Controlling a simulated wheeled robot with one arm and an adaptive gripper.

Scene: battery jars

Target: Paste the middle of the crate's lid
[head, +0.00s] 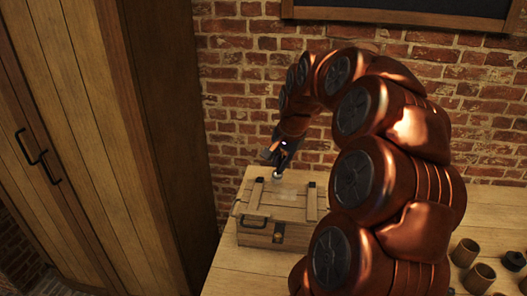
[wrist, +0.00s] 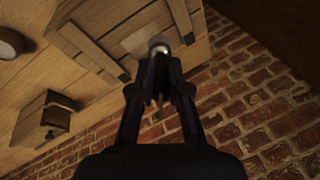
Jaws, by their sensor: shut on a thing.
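The wooden crate (head: 265,235) stands on the table with its lid (head: 285,187) closed; two battens cross the lid. A paler rectangular patch lies near the lid's middle, clearest in the wrist view (wrist: 136,42). My gripper (head: 277,163) is over the back part of the lid, shut on a small tool with a pale, round end (head: 278,176). That end also shows in the wrist view (wrist: 159,50), beside the patch. Most of the tool is hidden by the dark fingers (wrist: 160,85). I cannot tell whether it touches the lid.
A brick wall (head: 235,100) is close behind the table, and a tall wooden cabinet (head: 160,110) stands at left. Several brown cups (head: 480,277) stand at front right. The wrist view shows a small wooden box (wrist: 40,118) and a round pale-topped thing (wrist: 8,43).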

